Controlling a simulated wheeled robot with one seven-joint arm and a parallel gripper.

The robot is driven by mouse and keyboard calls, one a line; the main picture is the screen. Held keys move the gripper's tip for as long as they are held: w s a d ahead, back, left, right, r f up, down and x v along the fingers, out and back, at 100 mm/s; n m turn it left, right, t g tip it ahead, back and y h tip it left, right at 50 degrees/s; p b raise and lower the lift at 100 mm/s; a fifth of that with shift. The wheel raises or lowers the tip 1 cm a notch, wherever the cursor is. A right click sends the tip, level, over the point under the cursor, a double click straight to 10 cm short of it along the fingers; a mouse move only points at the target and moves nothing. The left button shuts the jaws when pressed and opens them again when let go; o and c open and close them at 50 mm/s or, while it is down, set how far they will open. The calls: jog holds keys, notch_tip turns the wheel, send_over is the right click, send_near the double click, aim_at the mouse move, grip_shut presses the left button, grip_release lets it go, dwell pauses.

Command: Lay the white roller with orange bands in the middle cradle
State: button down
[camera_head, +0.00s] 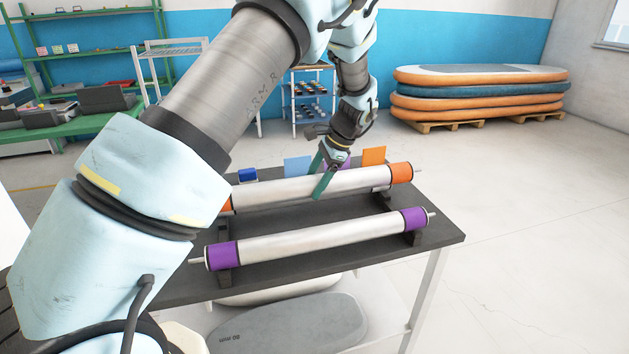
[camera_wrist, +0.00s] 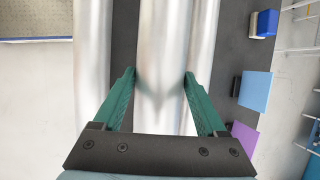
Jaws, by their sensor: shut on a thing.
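The white roller with orange bands (camera_head: 355,181) lies across the far part of the dark table top in the head view. My gripper (camera_head: 322,178) is shut on its middle from above. In the wrist view its pale surface (camera_wrist: 163,45) runs between the two green fingers (camera_wrist: 159,76). Its left end is mostly behind my arm. A dark cradle support shows near its right end (camera_head: 381,189). I cannot tell whether the roller rests in a cradle or hangs just above it. The middle cradle is not clearly visible.
A roller with purple bands (camera_head: 320,239) lies in the front cradle (camera_head: 224,277). Another pale cylinder (camera_wrist: 203,45) shows right of the held roller in the wrist view. Blue (camera_head: 298,167), purple and orange (camera_head: 374,156) cards stand along the back edge, near a small blue box (camera_head: 248,175).

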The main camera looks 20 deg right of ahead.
aim_at(332, 182)
jog(key=shift+a, duration=0.1)
jog(key=shift+f+b, duration=1.4)
jog(key=shift+f, duration=1.45)
jog(key=shift+f+b, duration=0.4)
jog(key=shift+f, duration=1.1)
grip_release()
dwell(0.3)
jog(key=shift+s, duration=0.1)
jog(key=b+v, duration=0.3)
jog(key=v, duration=0.7)
jog(key=shift+d+r, duration=0.2)
jog(key=shift+r, duration=0.15)
